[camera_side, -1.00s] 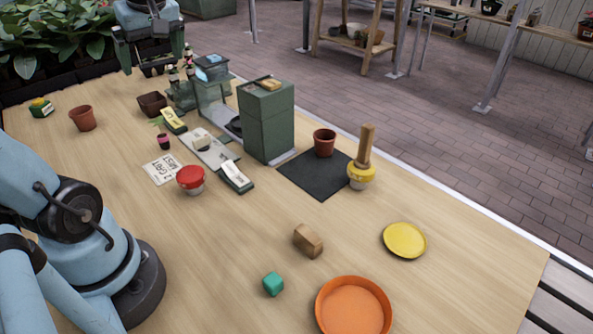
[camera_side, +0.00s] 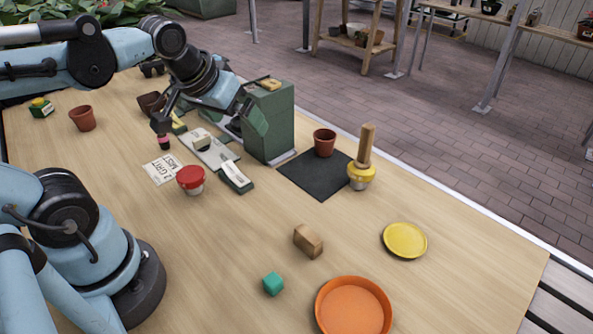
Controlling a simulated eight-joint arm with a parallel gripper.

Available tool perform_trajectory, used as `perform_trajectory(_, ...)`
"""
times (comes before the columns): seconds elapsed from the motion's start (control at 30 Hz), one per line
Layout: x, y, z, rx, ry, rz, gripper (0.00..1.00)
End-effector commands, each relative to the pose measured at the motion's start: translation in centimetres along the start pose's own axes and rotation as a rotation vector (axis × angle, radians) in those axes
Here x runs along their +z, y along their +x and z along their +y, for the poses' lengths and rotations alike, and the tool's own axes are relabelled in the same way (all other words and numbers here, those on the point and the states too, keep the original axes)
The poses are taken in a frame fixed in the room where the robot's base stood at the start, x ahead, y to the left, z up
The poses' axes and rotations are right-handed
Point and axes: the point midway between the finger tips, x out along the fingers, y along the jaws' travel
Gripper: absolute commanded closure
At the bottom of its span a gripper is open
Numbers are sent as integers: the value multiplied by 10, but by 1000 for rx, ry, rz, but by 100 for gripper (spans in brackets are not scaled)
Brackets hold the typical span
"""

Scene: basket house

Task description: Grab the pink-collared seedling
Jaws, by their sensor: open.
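A small dark plug with a pink band (camera_side: 164,144), which looks like the pink-collared seedling, stands on the table left of the pale strip. Its upper part is hidden behind my gripper's near finger. My gripper (camera_side: 208,122) is open, its fingers wide apart over the strip and the green machine's left side. The near fingertip overlaps the plug's top in the picture; I cannot tell whether they touch. No object shows held between the fingers.
The green box (camera_side: 268,122) stands close to the right finger. The seedling rack behind is mostly hidden by my arm.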

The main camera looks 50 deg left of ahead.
Motion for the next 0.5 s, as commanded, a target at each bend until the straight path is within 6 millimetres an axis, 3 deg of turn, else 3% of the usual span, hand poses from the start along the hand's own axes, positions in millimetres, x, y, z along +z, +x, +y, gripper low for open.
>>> perform_trajectory(0.13,24,15,27,93,200,57,0)
perform_trajectory(0.37,30,18,35,119,265,78,35)
perform_trajectory(0.5,30,18,34,118,262,77,39)
